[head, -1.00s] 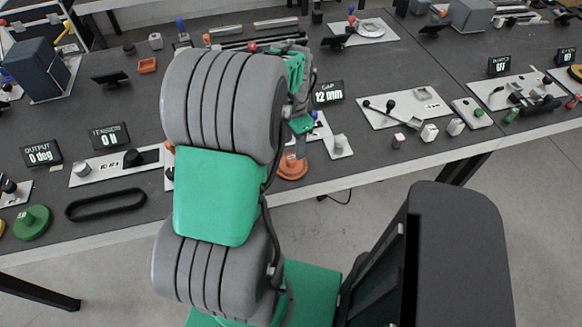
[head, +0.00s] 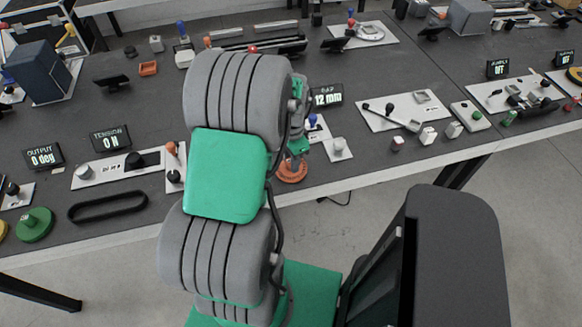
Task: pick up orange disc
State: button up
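The orange disc (head: 291,174) lies near the front edge of the table, to the right of my arm in the head view. Its upper part is partly covered by my gripper (head: 296,152), which points down right over it. Whether the fingers touch the disc or stand around its top is not clear. The fingertips are small and partly hidden, so I cannot see whether they are open or shut.
A plate with a blue-topped knob (head: 313,121) and a light grey block (head: 338,148) stand just right of the gripper. A black belt loop (head: 107,205) and a green disc (head: 34,224) lie at left. The grey table's front edge (head: 375,177) is close to the disc.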

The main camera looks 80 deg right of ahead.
grip_shut()
jog(key=shift+r, duration=0.15)
